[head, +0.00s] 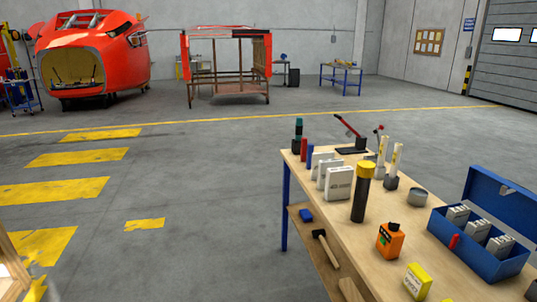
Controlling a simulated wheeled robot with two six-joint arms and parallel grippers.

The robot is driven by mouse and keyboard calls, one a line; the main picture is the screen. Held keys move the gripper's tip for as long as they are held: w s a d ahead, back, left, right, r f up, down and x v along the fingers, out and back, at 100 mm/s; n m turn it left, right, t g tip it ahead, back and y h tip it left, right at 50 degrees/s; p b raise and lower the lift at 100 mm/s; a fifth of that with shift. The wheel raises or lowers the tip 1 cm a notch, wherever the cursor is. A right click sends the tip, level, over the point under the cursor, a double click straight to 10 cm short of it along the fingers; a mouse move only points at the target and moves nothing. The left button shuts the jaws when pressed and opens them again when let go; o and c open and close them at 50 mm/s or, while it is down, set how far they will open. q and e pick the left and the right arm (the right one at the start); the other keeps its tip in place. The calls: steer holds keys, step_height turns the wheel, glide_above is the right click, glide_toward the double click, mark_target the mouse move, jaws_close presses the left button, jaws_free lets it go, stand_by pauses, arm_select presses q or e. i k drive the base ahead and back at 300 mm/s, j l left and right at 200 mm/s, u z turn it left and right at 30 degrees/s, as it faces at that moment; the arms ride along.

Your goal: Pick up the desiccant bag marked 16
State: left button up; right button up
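No bag marked 16 can be told apart, as no such marking is readable at this size. Several white packets (477,230) with dark print stand in the open blue box (462,250) at the right of the workbench. Several white block-like packs (339,184) stand in a row near the bench's left edge, also with small dark print. I cannot tell which of these white things are desiccant bags. Neither of my grippers is in view.
The wooden workbench (322,220) carries a black cylinder with a yellow cap (361,192), an orange bottle (390,240), a yellow box (417,281) and a round tin (417,196). A hammer (325,250) lies on its lower shelf. Open floor (210,180) lies to the left.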

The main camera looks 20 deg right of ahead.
mark_target(500, 247)
steer(key=i+z, duration=0.25)
steer(key=z, duration=0.25)
steer(key=i+z, duration=0.3)
steer(key=z, duration=0.2)
steer(key=i+j+z, duration=0.15)
steer(key=z, duration=0.3)
steer(key=i+j+z, duration=0.25)
steer(key=z, duration=0.25)
steer(key=i+j+z, duration=0.15)
steer(key=z, duration=0.15)
steer(key=i+j+z, duration=0.35)
steer(key=k+l, duration=0.05)
steer(key=l, duration=0.05)
